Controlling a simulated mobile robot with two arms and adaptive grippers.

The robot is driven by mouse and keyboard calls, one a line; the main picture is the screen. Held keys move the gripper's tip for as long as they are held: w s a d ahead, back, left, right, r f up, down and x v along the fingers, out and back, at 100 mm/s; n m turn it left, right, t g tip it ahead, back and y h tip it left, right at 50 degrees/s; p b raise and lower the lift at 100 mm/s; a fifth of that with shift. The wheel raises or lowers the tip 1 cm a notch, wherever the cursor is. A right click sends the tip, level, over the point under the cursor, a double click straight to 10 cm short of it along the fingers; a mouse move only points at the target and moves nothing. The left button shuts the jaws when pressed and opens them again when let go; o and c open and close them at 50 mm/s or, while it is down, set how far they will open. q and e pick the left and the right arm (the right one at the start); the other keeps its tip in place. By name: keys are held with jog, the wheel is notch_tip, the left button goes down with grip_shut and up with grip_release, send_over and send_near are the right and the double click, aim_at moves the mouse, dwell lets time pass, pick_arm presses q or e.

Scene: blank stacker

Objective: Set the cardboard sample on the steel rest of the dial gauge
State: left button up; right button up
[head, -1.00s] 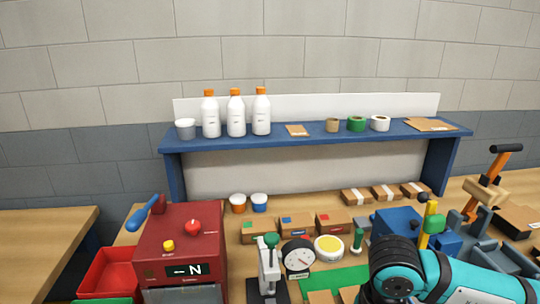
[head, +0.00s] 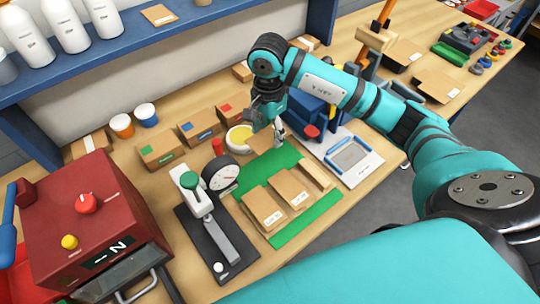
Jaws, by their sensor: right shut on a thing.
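My right gripper (head: 269,126) is over the far end of the green mat (head: 284,158), shut on a tan cardboard sample (head: 262,140). The gripper partly hides the sample, and I cannot tell whether it is clear of the mat. The dial gauge (head: 222,177) stands left of the mat, with a white round dial, a green knob and a dark base. Its steel rest (head: 222,241) appears to be the grey bar on the base, with nothing on it. The held sample is behind and right of the gauge. My left gripper is out of view.
Several cardboard pieces (head: 290,190) lie on the mat. A red machine (head: 85,220) stands at left. Small boxes (head: 199,130), a yellow-topped tub (head: 239,138) and a blue device (head: 312,112) stand behind. A white tray (head: 350,157) is at right.

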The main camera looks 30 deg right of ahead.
jog(key=p, duration=0.2)
send_over(270, 160)
jog(key=shift+m, duration=0.3)
notch_tip(270, 160, down, 6)
jog(key=shift+s+r, duration=0.1)
jog(key=shift+r, duration=0.05)
jog(key=shift+f, duration=0.35)
notch_tip(270, 160, down, 3)
jog(key=shift+f+p, duration=0.1)
jog(key=shift+p, duration=0.45)
jog(key=shift+f, duration=0.3)
jog(key=shift+o, duration=1.4)
jog(key=shift+b, duration=0.3)
jog(key=shift+o, duration=0.8)
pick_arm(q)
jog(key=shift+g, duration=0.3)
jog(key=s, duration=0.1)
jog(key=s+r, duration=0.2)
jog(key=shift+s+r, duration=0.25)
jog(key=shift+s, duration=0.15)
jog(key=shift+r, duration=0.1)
